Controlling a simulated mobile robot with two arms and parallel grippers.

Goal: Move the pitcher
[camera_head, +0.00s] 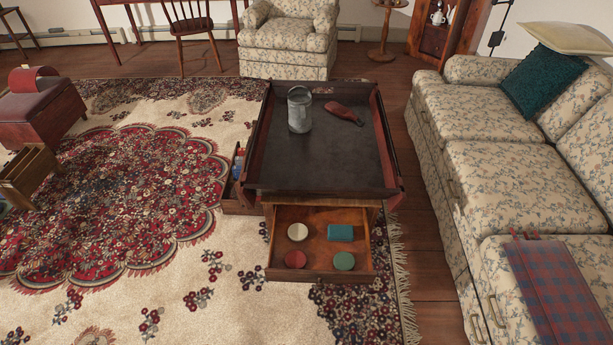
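A grey metal pitcher (299,113) stands upright on the dark top of a low wooden table (340,165) in the middle of the head view. It is near the far left part of the tabletop, which has a raised rim. A small white pitcher-like vessel (438,18) stands in the cabinet at the far right back. Neither of my grippers is in view.
A reddish-brown object (343,113) lies right of the grey pitcher. The table's front drawer (320,262) is open with several coloured pieces inside; a left drawer (238,203) also sticks out. A sofa (500,160) stands right. The rug (200,300) is mostly clear.

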